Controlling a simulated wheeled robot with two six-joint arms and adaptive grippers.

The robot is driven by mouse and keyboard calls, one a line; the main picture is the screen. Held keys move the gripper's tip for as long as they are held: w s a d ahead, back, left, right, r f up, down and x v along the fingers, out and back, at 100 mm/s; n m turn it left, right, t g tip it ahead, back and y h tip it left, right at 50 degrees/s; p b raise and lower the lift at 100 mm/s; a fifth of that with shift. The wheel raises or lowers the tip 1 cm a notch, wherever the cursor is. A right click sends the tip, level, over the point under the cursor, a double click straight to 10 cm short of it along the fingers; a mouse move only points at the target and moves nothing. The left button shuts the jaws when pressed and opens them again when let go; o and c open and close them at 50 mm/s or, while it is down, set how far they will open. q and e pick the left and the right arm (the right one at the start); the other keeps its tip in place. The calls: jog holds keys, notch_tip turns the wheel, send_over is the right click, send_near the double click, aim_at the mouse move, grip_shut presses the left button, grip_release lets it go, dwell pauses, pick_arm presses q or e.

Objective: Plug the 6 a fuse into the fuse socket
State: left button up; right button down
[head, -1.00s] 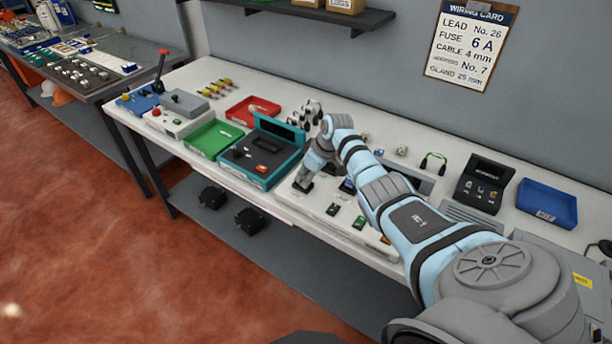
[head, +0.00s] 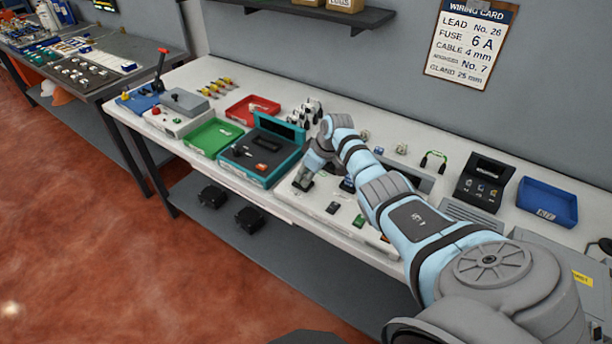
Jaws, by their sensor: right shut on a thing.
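My right gripper (head: 303,182) points down over the white board (head: 285,192) in the middle of the bench, right of the teal case (head: 268,178). It is shut on a small piece, taken to be the fuse. The piece is mostly hidden and its rating cannot be read. Small dark and green-topped blocks (head: 332,208) (head: 359,221) sit on the board to the right. I cannot tell which part is the fuse socket, or whether the held piece touches it. The wiring card (head: 466,45) on the wall reads FUSE 6 A. My left gripper is out of view.
A green tray (head: 212,138), a red tray (head: 252,110) and a grey control box (head: 183,103) stand left. A black case (head: 484,182) and a blue bin (head: 547,203) stand right. My right arm covers the board's right part. Small parts line the back.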

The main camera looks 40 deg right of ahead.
jog(key=c, duration=1.5)
grip_release()
jog(key=shift+s+f, duration=0.1)
jog(key=shift+f, duration=0.1)
jog(key=shift+o, duration=0.2)
jog(key=o, duration=0.5)
notch_tip(320, 180, up, 3)
jog(key=p, duration=0.3)
jog(key=shift+r, duration=2.1)
